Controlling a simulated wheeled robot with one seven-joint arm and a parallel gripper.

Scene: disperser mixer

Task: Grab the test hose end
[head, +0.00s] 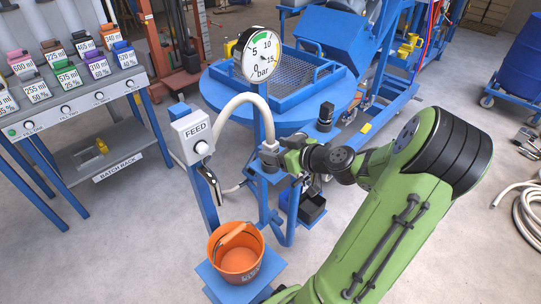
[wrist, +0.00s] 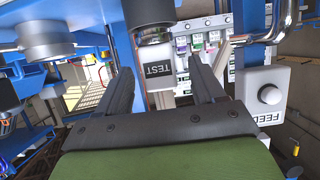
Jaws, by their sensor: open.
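In the head view a pale hose (head: 236,99) arches from beside the FEED box to a grey fitting (head: 269,147) on the blue stand, just left of my gripper (head: 287,157). In the wrist view a dark cylindrical end piece (wrist: 154,24) sits at the top centre, with a white TEST label (wrist: 160,71) below it. My gripper (wrist: 160,68) is open, and the label shows between its two dark fingers. I see no finger contact with the end piece. Which part joins the hose to this end piece is not clear.
The white FEED box (head: 191,136) with its knob stands left of the hose. A round bar gauge (head: 258,54) rises behind. An orange bucket (head: 237,254) stands on a blue platform below. The batch rack (head: 118,169) is at the left.

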